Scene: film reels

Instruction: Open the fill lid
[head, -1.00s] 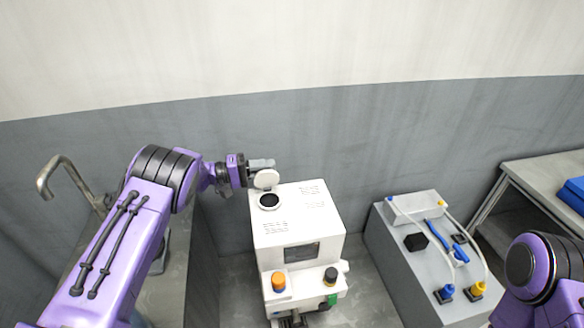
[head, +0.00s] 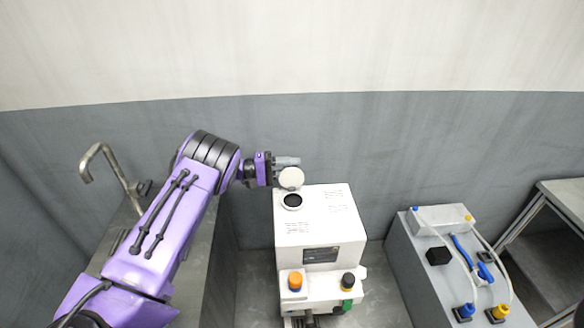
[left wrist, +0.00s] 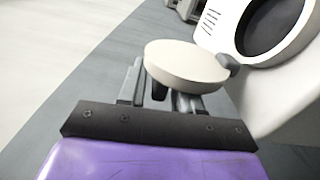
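The fill lid (head: 291,178) is a round cream disc that stands raised at the back of the dark round fill opening (head: 292,201) on top of the white machine (head: 342,219). My left gripper (head: 288,162) is at the lid, just behind it in the head view. In the left wrist view the lid (left wrist: 187,63) covers the ends of the grey fingers, with a dark knob (left wrist: 159,91) under it between them. Whether the fingers grip the knob is not clear. The opening (left wrist: 275,25) shows uncovered there. My right gripper is out of view.
A grey cabinet (head: 408,262) with cables, a black block and blue and yellow plugs stands right of the machine. A metal-framed table (head: 562,200) is farther right. A counter with a bent metal tap (head: 105,155) is at the left. Bare floor lies between machine and cabinet.

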